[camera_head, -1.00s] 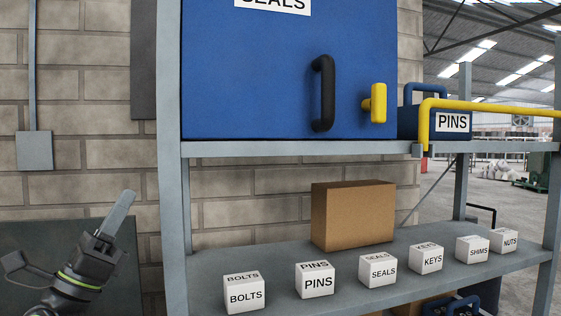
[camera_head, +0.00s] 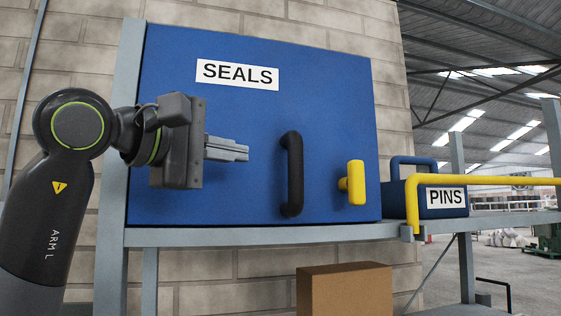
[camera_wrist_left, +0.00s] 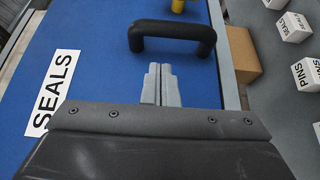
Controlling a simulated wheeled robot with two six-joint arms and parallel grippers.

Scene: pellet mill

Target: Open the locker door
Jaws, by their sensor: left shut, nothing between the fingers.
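The blue locker door (camera_head: 215,130) with a white SEALS label (camera_head: 237,74) is closed on the shelf. It carries a black vertical bar handle (camera_head: 292,174) and, to the right of it, a yellow latch knob (camera_head: 355,182). My left gripper (camera_head: 246,152) is shut and empty in front of the door, to the left of the black handle and apart from it. In the left wrist view the shut fingers (camera_wrist_left: 161,84) point toward the black handle (camera_wrist_left: 172,38), with the yellow latch (camera_wrist_left: 178,5) beyond it. My right gripper is not in view.
A blue PINS case (camera_head: 432,199) stands right of the locker, with a yellow rail (camera_head: 490,179) in front of it. A cardboard box (camera_head: 345,290) sits on the lower shelf. Small labelled boxes (camera_wrist_left: 305,72) show in the left wrist view.

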